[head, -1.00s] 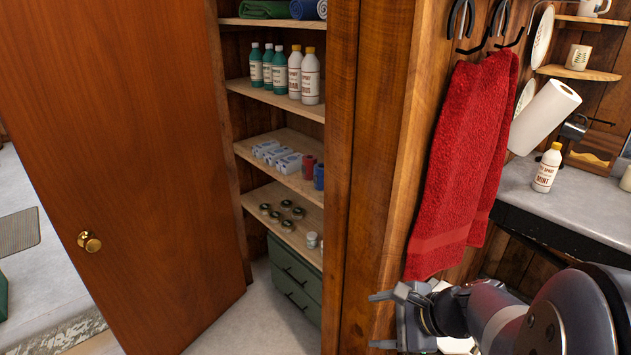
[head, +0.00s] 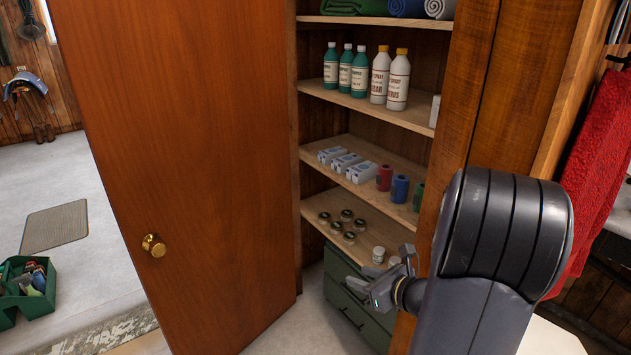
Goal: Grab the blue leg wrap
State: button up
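The blue leg wrap (head: 400,188) is a small upright roll on the third shelf down of the open closet. It stands between a red wrap (head: 384,177) on its left and a green wrap (head: 418,197) on its right, which the door frame partly hides. My gripper (head: 368,284) is below and in front of that shelf, near the lowest shelf's front and the green drawers. Its fingers are spread apart with nothing between them.
The open wooden door (head: 185,170) stands to the left of the closet. The wooden post (head: 505,95) bounds it on the right. White boxes (head: 346,163) share the wrap's shelf; several jars (head: 345,222) sit on the shelf below. Bottles (head: 361,72) stand above.

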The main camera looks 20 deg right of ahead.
aim_at(400, 184)
jog(key=i+j, duration=0.2)
jog(key=i, duration=0.3)
jog(key=i+j+z, duration=0.1)
jog(key=i, duration=0.45)
jog(key=i+z, duration=0.25)
jog(key=z, duration=0.2)
jog(key=i+z, duration=0.25)
jog(key=z, duration=0.15)
jog(key=i+j+z, duration=0.2)
jog(key=z, duration=0.25)
jog(key=i+j+z, duration=0.2)
jog(key=z, duration=0.25)
jog(key=i+j+z, duration=0.2)
jog(key=i+j, duration=0.05)
jog(key=j, duration=0.05)
